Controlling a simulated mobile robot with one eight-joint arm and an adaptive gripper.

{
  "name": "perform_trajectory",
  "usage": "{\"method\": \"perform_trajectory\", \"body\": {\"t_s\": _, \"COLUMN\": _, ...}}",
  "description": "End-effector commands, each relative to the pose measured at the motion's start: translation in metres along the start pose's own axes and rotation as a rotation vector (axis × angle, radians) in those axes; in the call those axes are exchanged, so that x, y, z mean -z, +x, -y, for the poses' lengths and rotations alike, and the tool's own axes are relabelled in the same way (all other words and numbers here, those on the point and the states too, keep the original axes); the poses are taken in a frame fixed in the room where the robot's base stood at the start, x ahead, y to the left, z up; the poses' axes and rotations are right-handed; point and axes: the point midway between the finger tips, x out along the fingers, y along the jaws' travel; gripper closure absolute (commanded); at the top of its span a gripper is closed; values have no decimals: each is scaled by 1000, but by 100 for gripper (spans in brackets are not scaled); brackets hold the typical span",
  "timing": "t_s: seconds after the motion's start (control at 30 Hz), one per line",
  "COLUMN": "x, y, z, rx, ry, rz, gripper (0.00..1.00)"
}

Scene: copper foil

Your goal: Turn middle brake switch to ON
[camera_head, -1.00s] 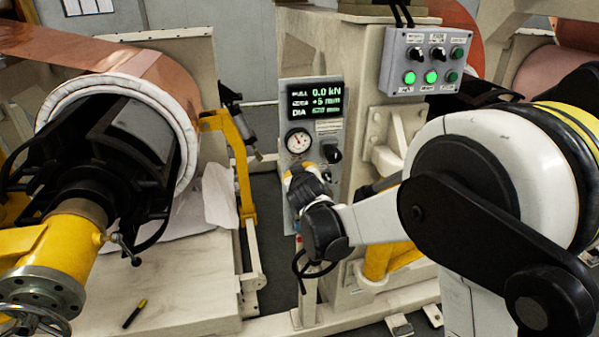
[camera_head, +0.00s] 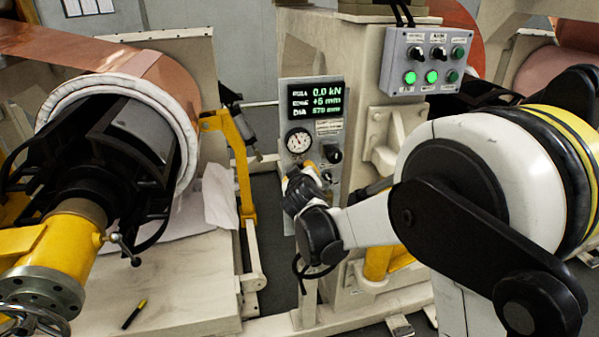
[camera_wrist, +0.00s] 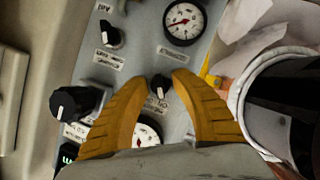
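The grey control panel (camera_head: 287,200) shows past my gripper in the head view, and its face fills the middle of the wrist view (camera_wrist: 150,50). A small black knob (camera_wrist: 160,85) with a white pointer line sits mid-panel, with a label beside it that I cannot read. I cannot tell its setting. My gripper (camera_wrist: 157,79) is open, its yellow fingertips on either side of this knob. I cannot tell whether they touch it. In the head view my gripper (camera_head: 309,168) is at the panel, below the round gauge (camera_head: 298,141), and hides part of the panel.
A larger black knob (camera_wrist: 76,103) and another black knob (camera_wrist: 112,35) are left of the fingers in the wrist view. A gauge (camera_wrist: 184,22) sits beyond them. A wrapped copper roll (camera_head: 165,85) stands left; a lit switch box (camera_head: 425,60) is at upper right.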

Motion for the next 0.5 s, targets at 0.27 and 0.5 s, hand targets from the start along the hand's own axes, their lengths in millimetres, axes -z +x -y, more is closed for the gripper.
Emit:
{"method": "perform_trajectory", "body": {"t_s": 0.27, "x": 1, "y": -5, "z": 0, "rx": 1, "ry": 0, "rz": -1, "gripper": 70}}
{"method": "perform_trajectory", "body": {"t_s": 0.5, "x": 1, "y": -50, "z": 0, "rx": 1, "ry": -1, "rz": -1, "gripper": 70}}
